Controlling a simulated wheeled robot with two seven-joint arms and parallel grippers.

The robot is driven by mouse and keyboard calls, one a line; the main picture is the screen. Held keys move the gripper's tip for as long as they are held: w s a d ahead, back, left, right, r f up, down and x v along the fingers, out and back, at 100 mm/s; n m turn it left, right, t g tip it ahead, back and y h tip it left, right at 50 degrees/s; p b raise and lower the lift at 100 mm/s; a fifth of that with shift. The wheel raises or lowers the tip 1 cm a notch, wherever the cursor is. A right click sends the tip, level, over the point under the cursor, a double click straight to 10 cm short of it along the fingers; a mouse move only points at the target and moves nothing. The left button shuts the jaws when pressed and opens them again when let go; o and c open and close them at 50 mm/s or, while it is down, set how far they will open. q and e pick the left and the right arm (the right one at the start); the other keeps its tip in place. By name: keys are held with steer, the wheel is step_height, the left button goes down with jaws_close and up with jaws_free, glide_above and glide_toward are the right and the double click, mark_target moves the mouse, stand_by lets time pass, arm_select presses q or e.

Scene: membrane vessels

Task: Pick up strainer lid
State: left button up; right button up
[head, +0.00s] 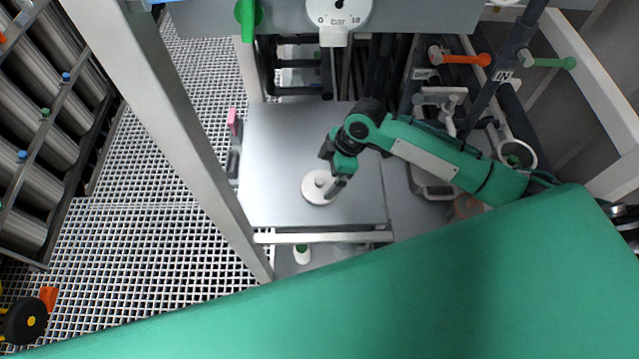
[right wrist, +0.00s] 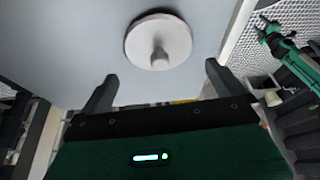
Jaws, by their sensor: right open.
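The strainer lid appears to be the pale round disc with a central knob (head: 316,190) on the grey metal tabletop, near its right side. In the right wrist view the lid (right wrist: 158,40) lies flat, knob toward the camera. My right gripper (head: 337,186) is open and empty, over the lid's right edge in the head view. In the right wrist view its two fingers (right wrist: 161,75) are spread wide, below the lid in the picture, with the knob roughly between their lines. My left gripper is not seen in the head view; a green and black arm (right wrist: 290,55) shows in the right wrist view, its jaws unclear.
The tabletop (head: 280,140) around the lid is mostly clear. A pink-tipped item (head: 232,125) lies at its left edge. A metal post (head: 180,110) stands left. Pipes and valves with an orange handle (head: 465,59) crowd the right.

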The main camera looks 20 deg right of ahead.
mark_target(321, 180)
steer(key=shift+s+a+f+p, duration=0.1)
steer(key=shift+a+f+p, duration=0.25)
steer(key=shift+f, duration=0.25)
steer(key=p+x, duration=0.1)
steer(key=x, duration=0.2)
steer(key=shift+d+f, duration=0.1)
steer(key=shift+f, duration=0.4)
steer(key=c, duration=0.6)
steer(key=shift+c, duration=0.6)
arm_select(q)
steer(key=shift+w+r, duration=0.95)
steer(key=shift+r, duration=0.05)
arm_select(e)
steer(key=shift+r, duration=0.1)
